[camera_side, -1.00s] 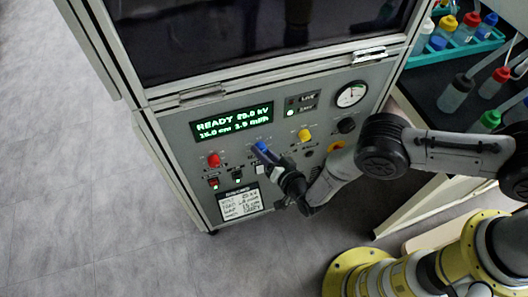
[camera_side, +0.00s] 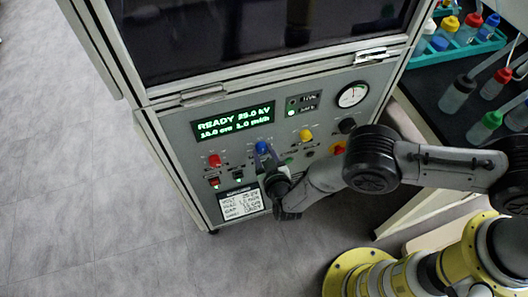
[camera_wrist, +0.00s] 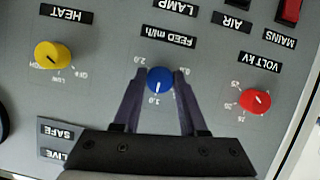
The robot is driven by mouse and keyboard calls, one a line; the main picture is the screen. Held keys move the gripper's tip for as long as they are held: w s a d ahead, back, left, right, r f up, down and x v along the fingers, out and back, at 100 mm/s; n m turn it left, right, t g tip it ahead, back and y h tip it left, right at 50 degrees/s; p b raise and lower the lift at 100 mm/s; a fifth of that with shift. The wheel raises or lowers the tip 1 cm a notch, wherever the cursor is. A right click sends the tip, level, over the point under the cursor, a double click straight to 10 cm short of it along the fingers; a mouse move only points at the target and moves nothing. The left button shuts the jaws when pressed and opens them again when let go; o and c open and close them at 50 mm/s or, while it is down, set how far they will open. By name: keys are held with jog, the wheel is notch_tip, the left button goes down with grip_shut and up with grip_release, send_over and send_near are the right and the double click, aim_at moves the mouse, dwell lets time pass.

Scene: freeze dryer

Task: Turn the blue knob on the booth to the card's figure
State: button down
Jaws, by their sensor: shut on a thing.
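The blue knob (camera_side: 262,147) is on the booth's grey front panel. In the wrist view the blue knob (camera_wrist: 159,81) is under an upside-down "FEED ml/h" label, and its white mark points down by the 1.0 figure. My gripper (camera_wrist: 161,78) is shut on it, one finger on each side. In the side view my gripper (camera_side: 267,157) partly covers the knob. The green display (camera_side: 233,123) reads READY 25.0 kV, 15.0 cm and about 1.0 ml/h. The white card (camera_side: 240,201) has VOLT, FEED and GAP lines; its feed figure is too blurred to read surely.
A red knob (camera_wrist: 255,100) and a yellow knob (camera_wrist: 52,55) sit either side of the blue one. Red and green switches (camera_side: 213,183) are below the red knob. A round gauge (camera_side: 352,95) is at upper right. A bench with bottles (camera_side: 457,93) stands to the right.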

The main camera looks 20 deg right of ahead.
jog(key=shift+n, duration=0.3)
jog(key=shift+c, duration=2.2)
grip_release()
jog(key=v, duration=0.7)
jog(key=shift+s, duration=0.3)
jog(key=shift+r, duration=0.1)
